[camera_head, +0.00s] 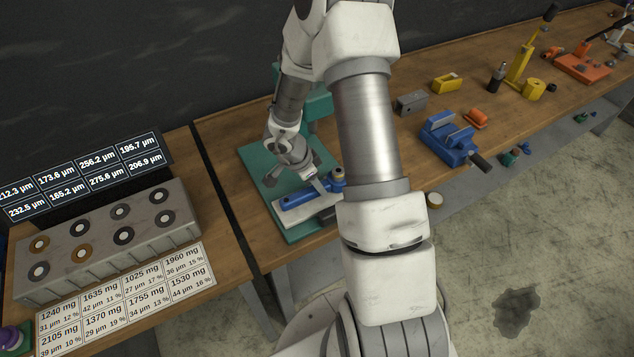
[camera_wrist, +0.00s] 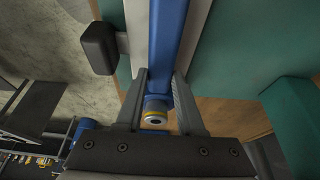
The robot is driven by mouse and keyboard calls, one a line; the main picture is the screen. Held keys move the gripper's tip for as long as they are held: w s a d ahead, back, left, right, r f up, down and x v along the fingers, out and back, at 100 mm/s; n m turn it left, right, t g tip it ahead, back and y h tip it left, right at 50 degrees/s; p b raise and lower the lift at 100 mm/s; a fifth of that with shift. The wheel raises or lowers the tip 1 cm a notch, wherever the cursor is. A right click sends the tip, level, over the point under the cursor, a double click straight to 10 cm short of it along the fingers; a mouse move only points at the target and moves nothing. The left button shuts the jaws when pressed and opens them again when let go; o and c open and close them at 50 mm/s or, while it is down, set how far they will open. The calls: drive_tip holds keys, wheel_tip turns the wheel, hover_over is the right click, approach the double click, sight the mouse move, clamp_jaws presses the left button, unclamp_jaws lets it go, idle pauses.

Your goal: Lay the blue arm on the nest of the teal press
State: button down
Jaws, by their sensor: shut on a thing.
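The blue arm (camera_head: 297,200) is a slim blue bar with a round, yellow-ringed end, in the head view at the front of the teal press (camera_head: 256,163). In the wrist view, the blue arm (camera_wrist: 171,45) runs up from between my fingers. My gripper (camera_head: 322,187) is shut on it near the ringed end; its fingers also show in the wrist view (camera_wrist: 158,90). The pale grey nest (camera_head: 291,217) lies under or just below the blue arm. Whether they touch I cannot tell. My own arm hides part of the press and the ringed end's surroundings.
A blue vise (camera_head: 447,139), a grey block (camera_head: 410,103) and yellow and orange parts stand to the right on the wooden bench. A grey rack of rings (camera_head: 108,240) stands on the left table. A black knob (camera_wrist: 98,48) sits beside the nest.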

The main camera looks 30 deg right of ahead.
drive_tip(key=shift+f, duration=0.6)
idle(0.5)
drive_tip(key=shift+c, duration=2.2)
unclamp_jaws()
drive_tip(key=p+v, duration=0.2)
drive_tip(key=v, duration=1.5)
drive_tip(key=shift+r+p, duration=0.25)
drive_tip(key=shift+p, duration=0.15)
